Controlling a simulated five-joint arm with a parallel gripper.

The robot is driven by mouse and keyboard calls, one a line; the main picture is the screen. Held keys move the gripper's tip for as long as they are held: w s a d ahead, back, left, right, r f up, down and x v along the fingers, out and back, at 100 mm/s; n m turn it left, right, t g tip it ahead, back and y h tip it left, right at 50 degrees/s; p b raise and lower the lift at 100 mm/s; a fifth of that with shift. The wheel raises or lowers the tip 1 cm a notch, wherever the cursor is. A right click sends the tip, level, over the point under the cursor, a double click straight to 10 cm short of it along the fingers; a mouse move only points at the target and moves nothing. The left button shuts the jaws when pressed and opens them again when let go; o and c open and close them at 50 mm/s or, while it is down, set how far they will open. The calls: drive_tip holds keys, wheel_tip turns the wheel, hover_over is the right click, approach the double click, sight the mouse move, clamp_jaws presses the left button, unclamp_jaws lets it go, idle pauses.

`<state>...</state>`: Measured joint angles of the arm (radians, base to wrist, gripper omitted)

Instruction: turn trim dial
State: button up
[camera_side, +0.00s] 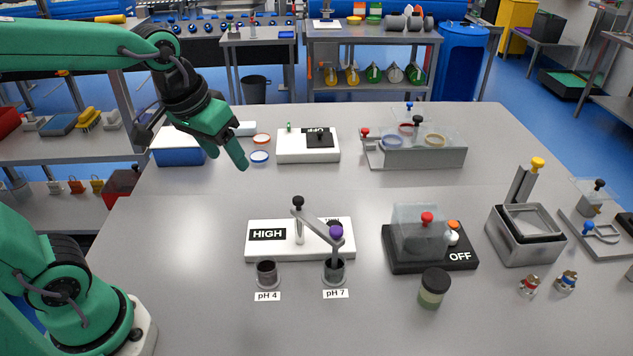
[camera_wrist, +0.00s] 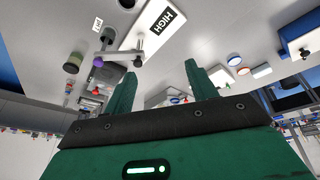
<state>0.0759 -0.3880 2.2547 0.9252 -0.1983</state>
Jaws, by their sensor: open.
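No part is labelled as a trim dial, and I cannot tell which one it is. A white box (camera_side: 294,149) at the back middle bears a black plate with a black knob (camera_side: 319,136). A black base (camera_side: 405,262) marked OFF carries a clear cover with a red knob (camera_side: 427,217), and small orange and white knobs (camera_side: 453,238) beside it. A white panel (camera_side: 262,251) reads HIGH; it also shows in the wrist view (camera_wrist: 136,28). My gripper (camera_side: 242,160) is open and empty, in the air left of the white box. Its two fingers show apart in the wrist view (camera_wrist: 160,72).
Before the HIGH panel stand pH 4 (camera_side: 267,275) and pH 7 (camera_side: 334,272) cups; a purple-topped probe on an arm is at pH 7. A dark-lidded jar (camera_side: 432,289), grey metal tub (camera_side: 524,247) and grey carrier (camera_side: 418,157) stand rightward.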

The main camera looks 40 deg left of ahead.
drive_tip(key=w+d+f+n+g, duration=0.1)
drive_tip(key=w+d+f, duration=0.1)
drive_tip(key=w, duration=0.3)
drive_tip(key=w+d+f+n+g, duration=0.1)
drive_tip(key=w+d+f, duration=0.2)
drive_tip(key=w, duration=0.2)
drive_tip(key=n+g, duration=0.1)
drive_tip(key=g, duration=0.1)
approach(334, 223)
drive_tip(key=shift+s+d+f, duration=0.2)
drive_tip(key=shift+s+f, duration=0.25)
drive_tip(key=shift+w+d+f, duration=0.1)
drive_tip(key=shift+d+f, duration=0.05)
drive_tip(key=shift+f, duration=0.1)
drive_tip(key=shift+f, duration=0.15)
drive_tip(key=shift+f, duration=3.75)
drive_tip(key=c, duration=1)
